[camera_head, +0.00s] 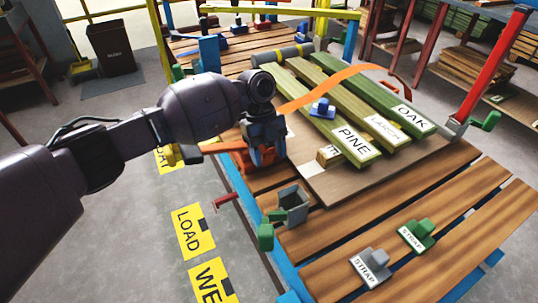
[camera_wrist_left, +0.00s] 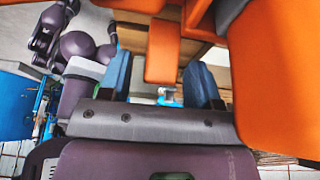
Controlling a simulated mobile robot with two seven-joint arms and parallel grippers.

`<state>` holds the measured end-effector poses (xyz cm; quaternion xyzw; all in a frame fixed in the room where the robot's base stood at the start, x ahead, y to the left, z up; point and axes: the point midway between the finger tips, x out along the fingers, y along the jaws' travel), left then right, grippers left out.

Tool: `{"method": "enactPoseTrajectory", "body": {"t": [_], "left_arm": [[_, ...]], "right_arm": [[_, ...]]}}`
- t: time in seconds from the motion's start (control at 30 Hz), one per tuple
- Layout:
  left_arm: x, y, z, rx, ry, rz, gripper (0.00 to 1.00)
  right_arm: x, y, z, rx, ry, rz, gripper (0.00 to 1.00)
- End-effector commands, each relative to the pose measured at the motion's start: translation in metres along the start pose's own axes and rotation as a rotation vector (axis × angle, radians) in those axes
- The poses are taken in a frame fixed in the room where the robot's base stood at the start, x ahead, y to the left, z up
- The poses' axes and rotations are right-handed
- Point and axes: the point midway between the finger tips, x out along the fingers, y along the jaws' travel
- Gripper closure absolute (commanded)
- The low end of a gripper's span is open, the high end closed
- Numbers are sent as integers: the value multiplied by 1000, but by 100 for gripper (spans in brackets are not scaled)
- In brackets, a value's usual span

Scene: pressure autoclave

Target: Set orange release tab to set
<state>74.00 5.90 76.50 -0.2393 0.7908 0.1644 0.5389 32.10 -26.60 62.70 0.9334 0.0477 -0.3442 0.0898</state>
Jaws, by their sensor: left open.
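My left gripper (camera_head: 264,154) is open at the orange ratchet body (camera_head: 238,158) on the left edge of the slatted table. In the left wrist view, an orange tab (camera_wrist_left: 162,52) lies between the two blue fingers of the left gripper (camera_wrist_left: 160,84), with visible gaps on both sides. A larger orange part (camera_wrist_left: 268,60) fills the right side of that view. In the head view, the gripper and wrist hide much of the orange mechanism, and I cannot tell the tab's position there. My right gripper does not show clearly in either view.
An orange strap (camera_head: 320,84) crosses the labelled boards PINE (camera_head: 352,140) and OAK (camera_head: 408,112). A grey box (camera_head: 293,203) and a green handle (camera_head: 266,234) stand at the front left. Grey (camera_head: 372,262) and green (camera_head: 417,234) labelled blocks sit on the front slats.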

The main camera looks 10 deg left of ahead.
Motion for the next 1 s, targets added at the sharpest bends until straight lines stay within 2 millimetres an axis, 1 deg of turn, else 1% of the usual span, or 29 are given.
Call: {"method": "enactPoseTrajectory", "body": {"t": [0.03,0.3,0.4,0.5,0.7,1.0], "left_arm": [[-10,-1,-1,0,-4,-5,43],[-60,-1,-1,1,-6,-6,43],[-76,-1,-1,1,-5,-5,43],[-87,0,-1,0,-3,-3,43],[-99,0,-1,1,-1,-2,43],[-100,0,0,1,0,-1,43]], "right_arm": [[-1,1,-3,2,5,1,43],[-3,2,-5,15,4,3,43],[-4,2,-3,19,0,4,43],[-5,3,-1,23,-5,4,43],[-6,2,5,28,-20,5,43],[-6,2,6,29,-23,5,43]]}}
